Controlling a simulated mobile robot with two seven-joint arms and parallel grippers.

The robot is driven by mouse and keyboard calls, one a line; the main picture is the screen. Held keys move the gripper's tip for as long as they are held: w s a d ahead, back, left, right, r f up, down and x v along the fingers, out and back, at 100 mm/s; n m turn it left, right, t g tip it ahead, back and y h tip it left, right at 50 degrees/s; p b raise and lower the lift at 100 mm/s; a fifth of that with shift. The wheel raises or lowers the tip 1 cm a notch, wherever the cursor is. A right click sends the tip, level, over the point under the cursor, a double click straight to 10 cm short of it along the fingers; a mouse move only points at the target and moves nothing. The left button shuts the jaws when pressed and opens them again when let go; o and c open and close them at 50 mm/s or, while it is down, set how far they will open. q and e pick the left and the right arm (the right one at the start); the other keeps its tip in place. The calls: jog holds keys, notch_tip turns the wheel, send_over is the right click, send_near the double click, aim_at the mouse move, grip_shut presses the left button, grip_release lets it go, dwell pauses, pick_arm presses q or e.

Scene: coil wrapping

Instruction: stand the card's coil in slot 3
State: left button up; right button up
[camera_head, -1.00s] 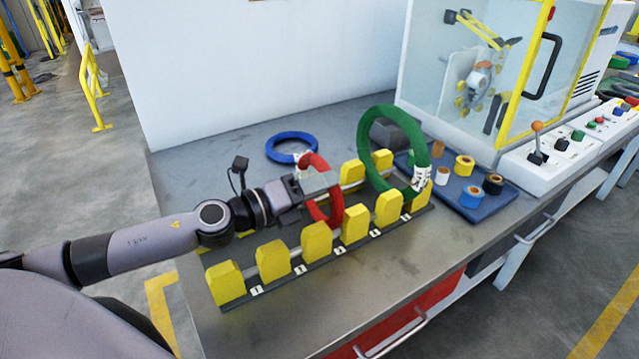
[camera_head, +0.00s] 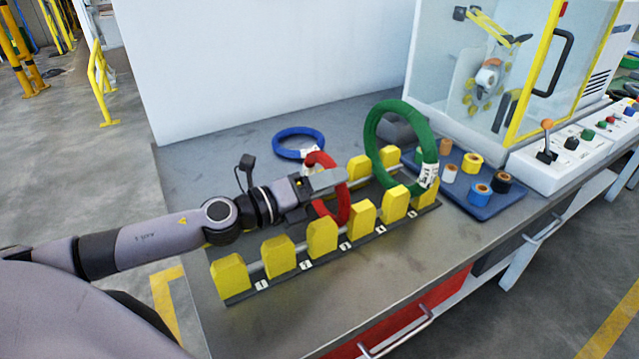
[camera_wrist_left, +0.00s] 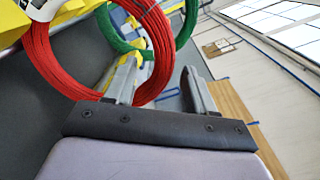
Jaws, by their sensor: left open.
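The red coil (camera_head: 343,204) stands upright in the rack (camera_head: 290,277), in the slot labelled 3, between two yellow posts. A white tag shows at its upper left. My left gripper (camera_head: 326,183) is at the upper part of the red coil, with its jaws apart. In the left wrist view, the rim of the red coil (camera_wrist_left: 163,65) shows between the two open fingers (camera_wrist_left: 163,85); whether either finger touches it I cannot tell. The lower part of the coil is partly hidden by the posts. My right gripper is not in view.
A green coil (camera_head: 371,138) stands farther right in the rack. A blue coil (camera_head: 290,133) lies flat on the bench behind. A blue tray (camera_head: 480,208) with several small rolls sits right, before a glass-walled machine (camera_head: 430,65). The bench's left back is clear.

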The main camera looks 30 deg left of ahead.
pick_arm(q)
jog(key=b+v, duration=0.3)
jog(key=v, duration=0.4)
jog(key=shift+b, duration=0.4)
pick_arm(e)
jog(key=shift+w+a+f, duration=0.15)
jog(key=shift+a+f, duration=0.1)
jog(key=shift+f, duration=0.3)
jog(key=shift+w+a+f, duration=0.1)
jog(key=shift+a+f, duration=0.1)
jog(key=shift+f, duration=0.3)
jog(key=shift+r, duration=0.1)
